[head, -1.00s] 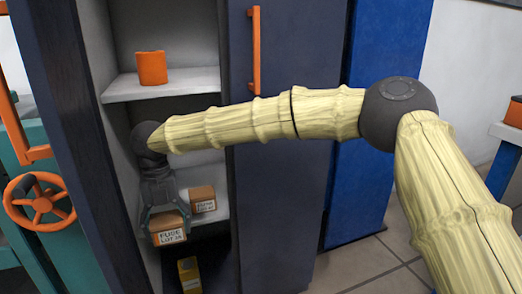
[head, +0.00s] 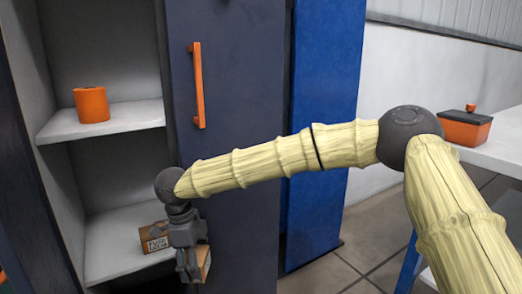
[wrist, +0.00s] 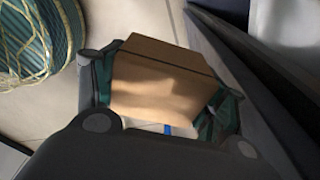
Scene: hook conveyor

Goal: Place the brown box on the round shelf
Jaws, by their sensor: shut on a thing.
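My gripper (head: 190,262) is shut on the brown box (head: 203,264), which hangs from it in front of the lower right edge of the open cabinet. In the wrist view the brown box (wrist: 165,80) sits between the dark green finger pads; a white patch with a blue stripe shows at its near end. My gripper hides part of the box in the head view. I cannot make out a round shelf in either view.
A second labelled brown box (head: 154,238) lies on the lower cabinet shelf (head: 115,245); an orange container (head: 91,104) stands above. The dark door (head: 235,130) is close. A white table (head: 500,153) holds an orange lidded box (head: 465,128). A teal netted round object (wrist: 35,45) is on the floor.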

